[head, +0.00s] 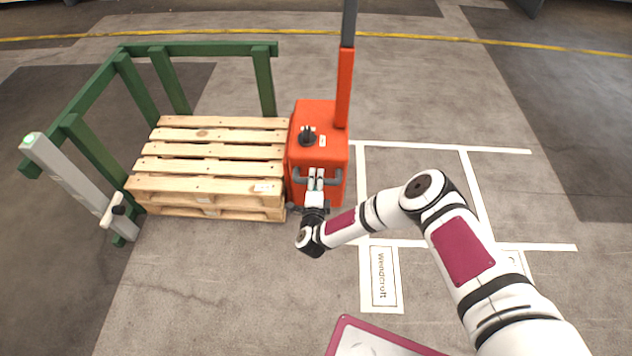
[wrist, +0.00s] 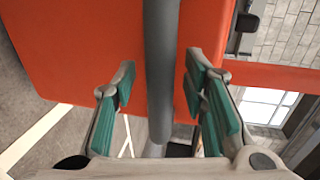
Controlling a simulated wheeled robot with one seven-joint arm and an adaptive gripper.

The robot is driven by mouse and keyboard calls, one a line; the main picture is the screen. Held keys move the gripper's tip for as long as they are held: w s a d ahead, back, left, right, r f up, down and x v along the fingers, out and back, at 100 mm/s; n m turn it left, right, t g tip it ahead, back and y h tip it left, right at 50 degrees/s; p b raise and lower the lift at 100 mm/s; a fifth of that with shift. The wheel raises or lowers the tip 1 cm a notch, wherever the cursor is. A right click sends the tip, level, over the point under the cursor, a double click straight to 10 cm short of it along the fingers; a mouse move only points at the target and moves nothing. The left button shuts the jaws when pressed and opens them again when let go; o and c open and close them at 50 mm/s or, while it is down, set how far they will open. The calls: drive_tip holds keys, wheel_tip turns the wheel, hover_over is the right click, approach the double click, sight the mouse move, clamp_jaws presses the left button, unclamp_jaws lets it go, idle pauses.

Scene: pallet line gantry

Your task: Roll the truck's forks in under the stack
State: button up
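The orange-red truck (head: 318,137) stands upright against the right end of the stack of wooden pallets (head: 209,166), with little or no gap showing. Its forks are hidden, on the side toward the stack. A grey handle bar (head: 300,179) crosses the truck's front face. My gripper (head: 316,180) is at this handle. In the wrist view the grey bar (wrist: 162,60) runs between the teal-padded fingers of my gripper (wrist: 160,92). The fingers are apart, with a narrow gap showing on each side of the bar.
A green rail frame (head: 198,48) borders the stack at the back and left. A pale grey post (head: 75,180) stands at its front left corner. White floor lines (head: 440,147) mark a clear bay right of the truck. A labelled floor plate (head: 384,280) lies in front.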

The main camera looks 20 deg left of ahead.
drive_tip(key=v, duration=1.2)
idle(0.3)
